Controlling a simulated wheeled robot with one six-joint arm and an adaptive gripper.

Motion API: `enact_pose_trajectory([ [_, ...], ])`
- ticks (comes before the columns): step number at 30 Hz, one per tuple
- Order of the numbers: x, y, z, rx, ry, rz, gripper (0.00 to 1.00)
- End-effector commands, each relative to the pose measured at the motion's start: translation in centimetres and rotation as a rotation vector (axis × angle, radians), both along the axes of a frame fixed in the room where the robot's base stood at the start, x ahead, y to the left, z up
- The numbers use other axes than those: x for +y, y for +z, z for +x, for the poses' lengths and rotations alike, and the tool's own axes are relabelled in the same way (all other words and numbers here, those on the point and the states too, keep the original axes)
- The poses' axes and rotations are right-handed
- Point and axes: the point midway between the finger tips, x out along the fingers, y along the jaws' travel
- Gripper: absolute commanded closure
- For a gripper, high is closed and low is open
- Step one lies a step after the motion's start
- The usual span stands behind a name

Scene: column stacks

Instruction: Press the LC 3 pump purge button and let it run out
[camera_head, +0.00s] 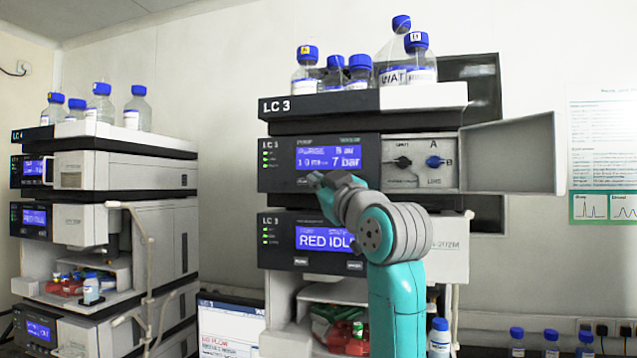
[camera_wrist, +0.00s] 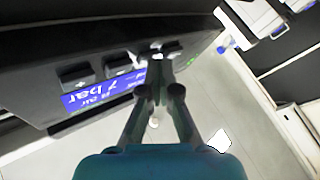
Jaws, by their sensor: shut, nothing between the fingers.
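The LC 3 pump (camera_head: 278,178) is the upper module of the right stack. Its blue display (camera_head: 330,155) seems to read PURGE, with 7 bar on the right; the small text is blurred. The display also shows, turned over, in the wrist view (camera_wrist: 92,97). A row of dark buttons (camera_wrist: 75,76) runs along the panel there. My gripper (camera_head: 316,181) is shut and empty at the pump panel's lower edge, below the display. In the wrist view its fingertips (camera_wrist: 158,68) are at the far buttons; contact and the button labels cannot be made out.
The pump's door (camera_head: 510,155) stands open to the right, beside a black knob (camera_head: 402,162) and a blue knob (camera_head: 434,161). A lower LC 3 module (camera_head: 280,250) reads RED IDLE. Solvent bottles (camera_head: 360,72) stand on top. The LC 4 stack (camera_head: 130,170) is at left.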

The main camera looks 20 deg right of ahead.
Motion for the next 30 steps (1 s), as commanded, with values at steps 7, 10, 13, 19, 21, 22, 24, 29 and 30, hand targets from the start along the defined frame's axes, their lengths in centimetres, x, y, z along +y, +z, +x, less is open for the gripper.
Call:
enact_pose_trajectory([
  [7,0.6,-0.1,-0.7,0.0,0.001,0.0,1.0],
  [10,0.8,0.0,-1.1,0.0,0.001,0.0,1.0],
  [13,1.0,-0.1,-1.3,0.0,0.0,0.0,1.0],
  [19,1.0,-0.1,-1.3,0.001,0.0,0.0,1.0],
  [21,1.0,-0.1,-1.3,0.0,0.0,0.0,1.0],
  [22,1.0,-0.1,-1.4,0.0,0.0,0.0,1.0],
  [24,1.2,-0.1,-1.6,0.0,0.001,0.0,1.0],
  [29,2.1,0.0,-2.7,-0.001,0.002,0.0,1.0],
  [30,2.3,0.0,-3.0,0.0,0.001,0.0,1.0],
])
